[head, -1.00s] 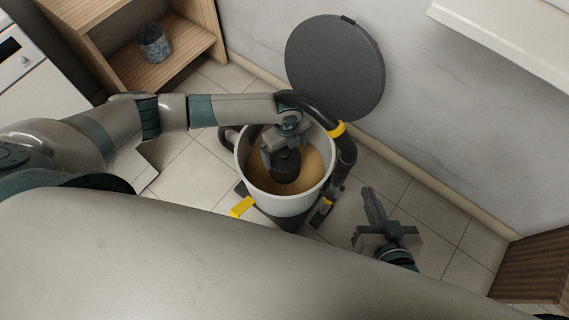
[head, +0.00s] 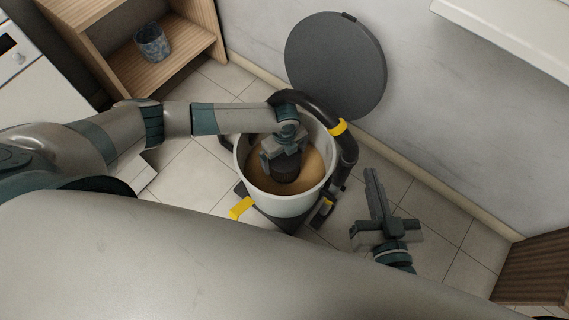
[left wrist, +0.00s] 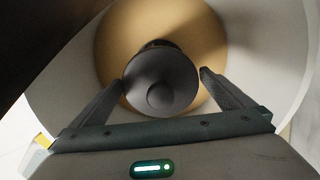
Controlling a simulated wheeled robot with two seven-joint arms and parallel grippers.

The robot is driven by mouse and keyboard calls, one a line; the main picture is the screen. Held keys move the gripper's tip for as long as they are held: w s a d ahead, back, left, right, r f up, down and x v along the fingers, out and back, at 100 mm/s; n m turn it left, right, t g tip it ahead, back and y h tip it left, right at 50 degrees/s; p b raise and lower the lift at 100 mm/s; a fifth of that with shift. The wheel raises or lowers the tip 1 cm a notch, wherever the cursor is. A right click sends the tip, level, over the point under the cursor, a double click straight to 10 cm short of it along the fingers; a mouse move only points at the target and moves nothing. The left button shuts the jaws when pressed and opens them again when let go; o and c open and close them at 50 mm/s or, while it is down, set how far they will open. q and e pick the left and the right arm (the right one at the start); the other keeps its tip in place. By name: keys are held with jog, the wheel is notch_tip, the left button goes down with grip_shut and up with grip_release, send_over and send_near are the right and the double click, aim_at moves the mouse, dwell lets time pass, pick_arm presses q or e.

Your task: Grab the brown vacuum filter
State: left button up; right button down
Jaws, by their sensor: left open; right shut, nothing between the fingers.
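The vacuum's pale open drum (head: 284,204) stands on the floor. Inside it, a dark grey-brown round filter (left wrist: 160,84) with a knob on top stands in the middle of a tan surface (head: 316,165). The filter also shows in the head view (head: 285,171). My left gripper (left wrist: 165,77) reaches down into the drum and is open, one finger on each side of the filter's top. I cannot tell whether the fingers touch it. My right gripper (head: 371,174) is shut and empty, to the right of the drum.
A black hose (head: 344,152) with a yellow band curves around the drum's right side. A round dark lid (head: 335,66) leans at the wall behind. A wooden shelf (head: 190,52) holds a blue-grey pot (head: 152,43). Tiled floor is free at right.

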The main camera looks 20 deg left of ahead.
pick_arm(q)
jog(key=shift+f, duration=0.1)
pick_arm(e)
jog(key=shift+r, duration=0.2)
pick_arm(q)
jog(key=c, duration=1.2)
jog(key=shift+r, duration=0.3)
notch_tip(320, 180, up, 8)
jog(key=shift+w+p, duration=0.1)
jog(key=shift+p, duration=1.1)
jog(key=shift+r, duration=0.7)
pick_arm(e)
jog(key=s+d+f+g+h, duration=0.2)
jog(key=s+d+f+g, duration=0.1)
jog(key=f, duration=0.5)
jog(key=shift+s+g, duration=0.45)
jog(key=shift+g, duration=0.55)
